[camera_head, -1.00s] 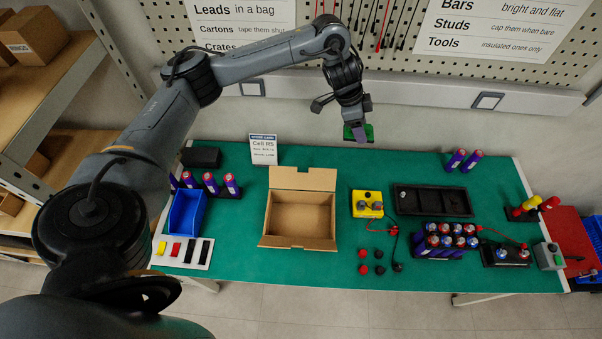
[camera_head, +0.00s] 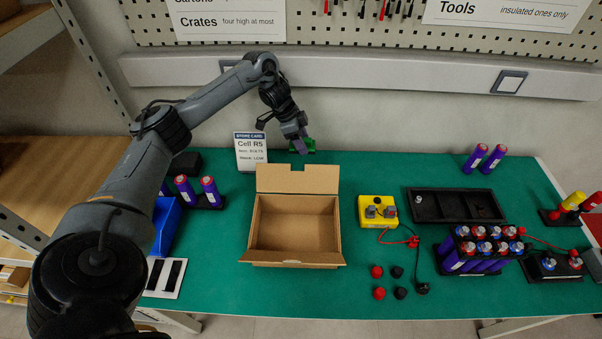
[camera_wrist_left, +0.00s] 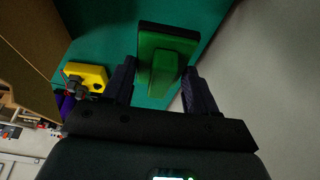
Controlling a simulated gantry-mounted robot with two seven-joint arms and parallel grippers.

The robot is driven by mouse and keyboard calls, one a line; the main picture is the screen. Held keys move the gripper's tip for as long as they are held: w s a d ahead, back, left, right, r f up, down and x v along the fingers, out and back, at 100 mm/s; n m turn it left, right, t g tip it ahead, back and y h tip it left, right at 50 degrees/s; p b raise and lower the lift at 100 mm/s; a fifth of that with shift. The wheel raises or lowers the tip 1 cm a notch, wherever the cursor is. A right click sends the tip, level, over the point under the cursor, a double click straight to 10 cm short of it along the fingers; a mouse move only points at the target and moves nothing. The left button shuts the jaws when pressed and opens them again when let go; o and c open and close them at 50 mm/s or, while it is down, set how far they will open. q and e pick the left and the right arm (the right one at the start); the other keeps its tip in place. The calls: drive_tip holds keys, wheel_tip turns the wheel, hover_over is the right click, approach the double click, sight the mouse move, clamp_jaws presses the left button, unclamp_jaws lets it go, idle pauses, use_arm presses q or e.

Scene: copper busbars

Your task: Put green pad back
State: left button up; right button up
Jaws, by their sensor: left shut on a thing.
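The green pad (camera_head: 309,145) is a green block with a dark underside. My left gripper (camera_head: 302,147) is shut on it and holds it beyond the back edge of the open cardboard box (camera_head: 292,263). In the left wrist view, the pad (camera_wrist_left: 162,45) sits between the two fingers of the gripper (camera_wrist_left: 159,88). A white board (camera_head: 160,289) with black strips lies at the table's front left. My arm hides part of this board. My right gripper is not in view.
A store card (camera_head: 250,150) stands left of the gripper. Purple cells (camera_head: 209,192) and a blue bin (camera_head: 166,226) are at the left. A yellow device (camera_head: 377,203) and a black tray (camera_head: 455,206) are right of the box.

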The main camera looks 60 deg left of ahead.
sight(291, 144)
use_arm(q)
wheel_tip(291, 144, down, 5)
drive_tip(key=shift+s+a+r+b, duration=0.1)
drive_tip(key=shift+a+b, duration=0.05)
drive_tip(key=shift+b, duration=0.55)
drive_tip(key=shift+f+b, duration=0.9)
drive_tip(key=shift+f, duration=1.85)
drive_tip(key=o, duration=0.9)
drive_tip(key=shift+f, duration=0.1)
drive_tip(key=shift+o, duration=0.2)
drive_tip(key=p+v, duration=0.3)
drive_tip(key=v, duration=0.9)
drive_tip(key=shift+r, duration=0.25)
